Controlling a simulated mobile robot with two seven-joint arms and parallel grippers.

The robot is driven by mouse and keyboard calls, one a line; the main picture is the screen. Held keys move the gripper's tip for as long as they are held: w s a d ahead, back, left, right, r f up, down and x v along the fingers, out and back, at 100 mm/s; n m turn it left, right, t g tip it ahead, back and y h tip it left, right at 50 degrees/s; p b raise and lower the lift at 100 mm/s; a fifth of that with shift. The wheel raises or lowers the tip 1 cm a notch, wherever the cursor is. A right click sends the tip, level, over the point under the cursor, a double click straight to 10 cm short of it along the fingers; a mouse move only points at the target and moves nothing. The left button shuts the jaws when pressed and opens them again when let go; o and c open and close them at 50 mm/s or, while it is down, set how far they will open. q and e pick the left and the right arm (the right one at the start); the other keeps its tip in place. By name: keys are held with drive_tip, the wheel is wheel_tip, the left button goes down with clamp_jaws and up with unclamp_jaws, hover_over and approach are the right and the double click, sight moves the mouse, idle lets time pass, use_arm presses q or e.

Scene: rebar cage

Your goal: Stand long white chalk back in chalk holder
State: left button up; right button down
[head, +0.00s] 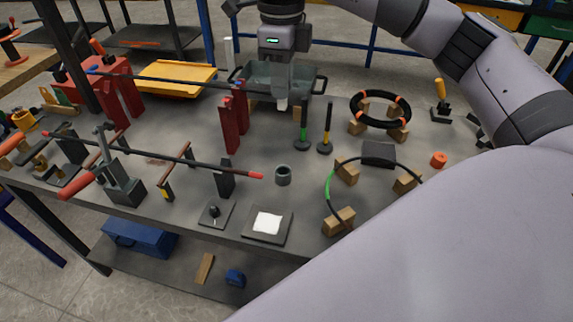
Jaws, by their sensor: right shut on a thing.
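My right gripper (281,100) points straight down in the middle of the table, in front of the grey bin. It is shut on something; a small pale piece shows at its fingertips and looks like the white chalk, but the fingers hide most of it. A small round dark grey cup (283,176), which looks like the chalk holder, stands upright on the table nearer to me, apart from the gripper. Its opening is dark and no chalk shows in it. My left gripper is not in view.
A grey bin (257,76) and a yellow tray (176,78) stand behind. Red stands (230,124) and bar supports with a long rod fill the left. A black ring (380,97) rests on wooden blocks.

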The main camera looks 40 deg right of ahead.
wheel_tip(320, 180, down, 20)
drive_tip(key=shift+r+p, duration=0.2)
drive_tip(key=shift+p, duration=0.7)
drive_tip(key=shift+f, duration=0.25)
drive_tip(key=c, duration=1.1)
unclamp_jaws()
drive_tip(key=shift+r, duration=0.1)
